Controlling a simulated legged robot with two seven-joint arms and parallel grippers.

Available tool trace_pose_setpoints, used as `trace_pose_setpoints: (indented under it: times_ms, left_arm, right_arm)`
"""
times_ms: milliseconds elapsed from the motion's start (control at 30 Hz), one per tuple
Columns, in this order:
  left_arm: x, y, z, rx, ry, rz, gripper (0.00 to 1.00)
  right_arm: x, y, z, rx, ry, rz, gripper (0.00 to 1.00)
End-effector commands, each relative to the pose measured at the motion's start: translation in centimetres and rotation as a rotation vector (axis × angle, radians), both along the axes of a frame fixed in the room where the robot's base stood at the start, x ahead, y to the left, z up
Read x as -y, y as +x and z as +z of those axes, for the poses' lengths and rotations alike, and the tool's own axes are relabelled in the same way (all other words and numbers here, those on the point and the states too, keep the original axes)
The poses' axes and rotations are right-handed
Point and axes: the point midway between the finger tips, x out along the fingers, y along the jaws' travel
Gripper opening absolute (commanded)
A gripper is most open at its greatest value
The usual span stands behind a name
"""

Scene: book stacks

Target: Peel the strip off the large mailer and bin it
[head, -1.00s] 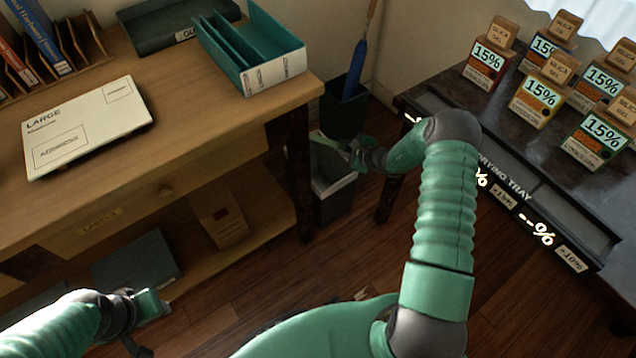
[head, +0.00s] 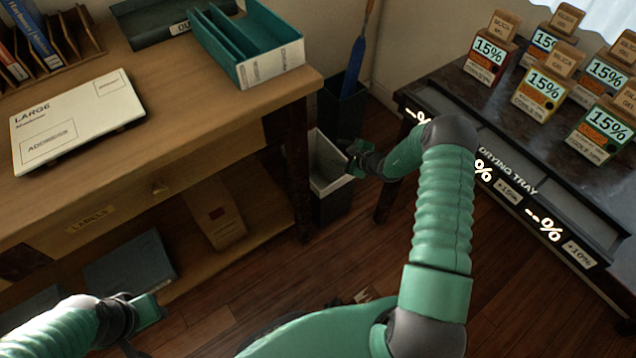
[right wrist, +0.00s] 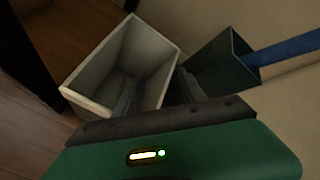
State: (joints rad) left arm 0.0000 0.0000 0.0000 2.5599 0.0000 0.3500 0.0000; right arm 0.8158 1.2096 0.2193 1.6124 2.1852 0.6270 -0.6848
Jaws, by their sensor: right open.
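The large mailer (head: 75,120), a flat white packet marked LARGE, lies on the wooden desk at the left. My right gripper (head: 354,155) is open at the rim of the bin (head: 328,165), a grey-lined dark bin on the floor beside the desk. In the right wrist view the bin (right wrist: 95,82) lies in front of the fingers (right wrist: 158,90), and nothing is held between them. No strip can be made out in the part of the bin that shows. My left gripper (head: 142,325) is low at the left, away from the mailer; its jaws are unclear.
A dark green bin (head: 341,108) with a blue-handled tool stands behind the grey-lined one. A teal tray (head: 262,68) sits at the desk's back right corner. The drying tray table (head: 520,190) with several silica gel boxes is at the right.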

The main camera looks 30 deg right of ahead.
Motion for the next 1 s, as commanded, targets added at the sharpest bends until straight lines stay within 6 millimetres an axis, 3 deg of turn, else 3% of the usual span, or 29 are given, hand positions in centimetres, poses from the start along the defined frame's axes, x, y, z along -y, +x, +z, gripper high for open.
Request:
trace_pose_setpoints:
  times_ms: [167, 400, 633, 800, 1000]
  left_arm:
    - [0.0, 0.0, 1.3, 0.000, 0.000, 0.000, 0.36]
    - [0.0, 0.0, 4.6, 0.000, 0.000, 0.000, 0.36]
    - [0.0, 0.0, 6.6, 0.000, 0.000, 0.000, 0.36]
    - [0.0, 0.0, 7.0, 0.000, 0.000, 0.000, 0.36]
    - [0.0, 0.0, 6.9, 0.000, 0.000, 0.000, 0.36]
  right_arm:
    - [0.2, -1.6, 1.4, -0.003, 0.000, 0.000, 0.48]
    - [0.6, -7.2, 5.4, -0.002, 0.001, -0.004, 0.48]
    - [0.9, -12.2, 8.3, -0.002, 0.001, -0.002, 0.48]
    - [1.0, -13.8, 9.0, -0.002, 0.001, 0.000, 0.48]
    - [1.0, -14.0, 9.0, -0.002, 0.001, 0.001, 0.48]
